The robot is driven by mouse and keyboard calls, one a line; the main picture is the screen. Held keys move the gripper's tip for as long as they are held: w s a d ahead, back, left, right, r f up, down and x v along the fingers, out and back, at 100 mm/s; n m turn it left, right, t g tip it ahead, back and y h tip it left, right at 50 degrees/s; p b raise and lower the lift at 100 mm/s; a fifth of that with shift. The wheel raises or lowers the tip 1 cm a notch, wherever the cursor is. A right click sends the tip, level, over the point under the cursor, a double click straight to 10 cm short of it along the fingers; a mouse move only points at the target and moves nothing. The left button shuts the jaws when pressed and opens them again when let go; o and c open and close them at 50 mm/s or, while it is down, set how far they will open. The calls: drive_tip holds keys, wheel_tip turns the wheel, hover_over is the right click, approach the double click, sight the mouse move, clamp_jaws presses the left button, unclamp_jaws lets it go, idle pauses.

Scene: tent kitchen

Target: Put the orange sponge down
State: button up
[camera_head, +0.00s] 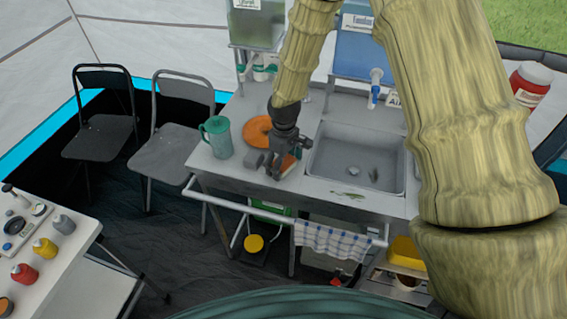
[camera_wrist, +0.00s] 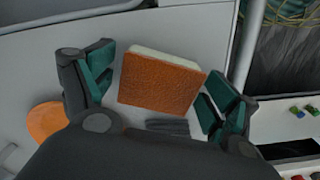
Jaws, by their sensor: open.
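The orange sponge (camera_wrist: 160,83) with a pale layer along one edge lies between my gripper's fingers in the wrist view, with a gap on each side. My gripper (camera_wrist: 152,92) is open, its green-padded fingers apart. In the head view my gripper (camera_head: 271,168) is low over the grey counter, left of the sink. Only a sliver of the sponge (camera_head: 289,162) shows there, beside the fingers. The sponge seems to rest on the counter (camera_head: 213,170).
A green pitcher (camera_head: 218,138) stands left of my gripper. A round orange item (camera_head: 257,130) lies behind it, also in the wrist view (camera_wrist: 46,121). The sink (camera_head: 357,158) is to the right. A rail (camera_head: 225,202) runs along the counter's front, with a checked towel (camera_head: 333,242).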

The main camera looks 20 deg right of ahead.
sight(284, 162)
wheel_tip(284, 162, up, 12)
drive_tip(key=b, duration=0.3)
drive_tip(key=shift+r, duration=0.2)
idle(0.4)
idle(0.4)
